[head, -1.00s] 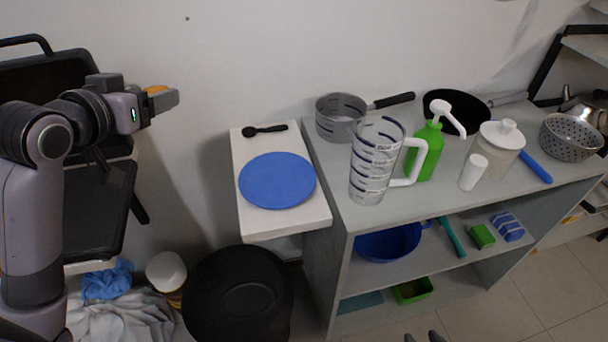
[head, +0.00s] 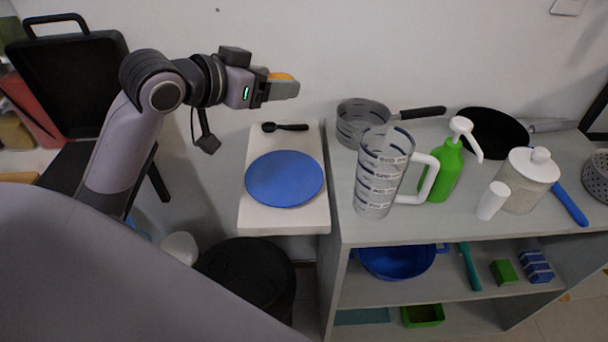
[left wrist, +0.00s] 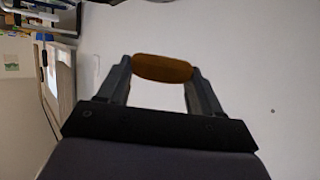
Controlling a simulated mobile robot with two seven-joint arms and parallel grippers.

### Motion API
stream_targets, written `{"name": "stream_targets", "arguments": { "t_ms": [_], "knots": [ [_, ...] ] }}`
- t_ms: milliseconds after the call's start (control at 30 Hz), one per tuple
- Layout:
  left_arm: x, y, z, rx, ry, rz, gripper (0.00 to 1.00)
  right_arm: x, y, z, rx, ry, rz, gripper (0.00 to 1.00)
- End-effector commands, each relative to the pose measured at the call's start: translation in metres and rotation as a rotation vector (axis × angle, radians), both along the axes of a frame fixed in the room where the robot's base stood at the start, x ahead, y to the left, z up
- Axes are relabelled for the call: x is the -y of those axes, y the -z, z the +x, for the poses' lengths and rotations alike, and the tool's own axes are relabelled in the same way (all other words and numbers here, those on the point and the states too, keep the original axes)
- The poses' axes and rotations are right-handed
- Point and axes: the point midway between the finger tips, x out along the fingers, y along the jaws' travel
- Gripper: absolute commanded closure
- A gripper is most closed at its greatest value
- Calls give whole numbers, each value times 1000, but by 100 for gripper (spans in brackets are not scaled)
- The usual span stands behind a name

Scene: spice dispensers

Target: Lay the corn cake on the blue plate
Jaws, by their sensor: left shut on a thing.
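The corn cake (left wrist: 162,68) is an orange-brown oval piece between the fingertips of my left gripper (left wrist: 162,75) in the left wrist view. In the head view, my left gripper (head: 287,87) is shut on it, and a strip of the orange corn cake (head: 280,76) shows above the fingers. The gripper is in the air, above and behind the blue plate (head: 284,190). The blue plate is round, flat and empty, on a white board or small shelf (head: 283,222). My right gripper is not in view.
A black spoon (head: 286,127) lies behind the plate. A grey-topped shelf unit to the right carries a clear measuring jug (head: 378,185), a pot (head: 360,122) and a green dispenser (head: 441,170). A black bin (head: 250,275) stands below the board.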

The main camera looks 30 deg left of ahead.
Motion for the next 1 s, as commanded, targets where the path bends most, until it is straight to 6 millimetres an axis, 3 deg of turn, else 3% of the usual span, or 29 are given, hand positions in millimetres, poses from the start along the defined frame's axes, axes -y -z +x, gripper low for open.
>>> {"name": "stream_targets", "arguments": {
  "t_ms": [167, 600, 1000],
  "knots": [
    [0, 20, -1, -6, 3, -2, 72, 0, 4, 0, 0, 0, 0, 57],
    [0, 133, -1, -6, 2, -3, 72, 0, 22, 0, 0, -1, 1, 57],
    [0, 180, -1, -4, 1, -2, 72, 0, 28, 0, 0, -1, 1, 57]
  ]
}}
